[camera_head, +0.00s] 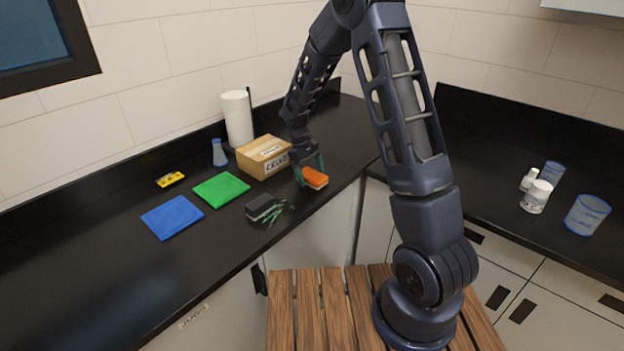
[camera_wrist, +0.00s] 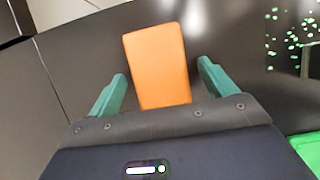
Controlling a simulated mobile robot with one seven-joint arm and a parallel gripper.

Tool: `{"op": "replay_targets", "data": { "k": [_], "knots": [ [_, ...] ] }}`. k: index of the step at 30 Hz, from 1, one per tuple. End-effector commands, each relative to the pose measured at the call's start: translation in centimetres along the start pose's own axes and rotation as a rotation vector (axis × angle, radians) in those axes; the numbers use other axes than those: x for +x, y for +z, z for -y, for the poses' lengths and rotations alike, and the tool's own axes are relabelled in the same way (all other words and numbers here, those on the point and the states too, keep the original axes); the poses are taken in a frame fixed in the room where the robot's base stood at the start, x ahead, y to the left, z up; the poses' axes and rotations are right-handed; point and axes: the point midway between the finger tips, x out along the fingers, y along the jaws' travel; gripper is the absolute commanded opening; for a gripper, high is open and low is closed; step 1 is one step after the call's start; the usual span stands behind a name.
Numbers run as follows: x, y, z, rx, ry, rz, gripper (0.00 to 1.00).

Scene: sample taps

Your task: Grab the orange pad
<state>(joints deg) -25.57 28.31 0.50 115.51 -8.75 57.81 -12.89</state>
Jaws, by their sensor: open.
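The orange pad (camera_head: 315,178) lies on the black countertop near its front edge in the head view. It looks like a small block with an orange top and a darker lower part. In the wrist view the orange pad (camera_wrist: 157,65) reaches between the two green fingers of my gripper (camera_wrist: 159,86). The fingers are spread, with a gap visible on each side of the pad. In the head view my gripper (camera_head: 309,170) is low over the pad, at its far end. Whether the fingers touch the counter cannot be told.
A cardboard box (camera_head: 264,157) stands just behind and left of my gripper. A dark block (camera_head: 261,207) with green bits (camera_head: 277,213) lies left of the pad. Green (camera_head: 221,189) and blue (camera_head: 172,217) mats lie further left. The counter's front edge (camera_head: 335,196) is close by.

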Motion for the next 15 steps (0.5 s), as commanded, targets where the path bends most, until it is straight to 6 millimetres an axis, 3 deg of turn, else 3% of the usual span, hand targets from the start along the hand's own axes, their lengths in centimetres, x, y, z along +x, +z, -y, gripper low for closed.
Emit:
{"op": "replay_targets", "data": {
  "k": [15],
  "knots": [
    [0.34, -0.14, -0.01, 0.0, 0.0, 0.0, 0.84]
  ]
}}
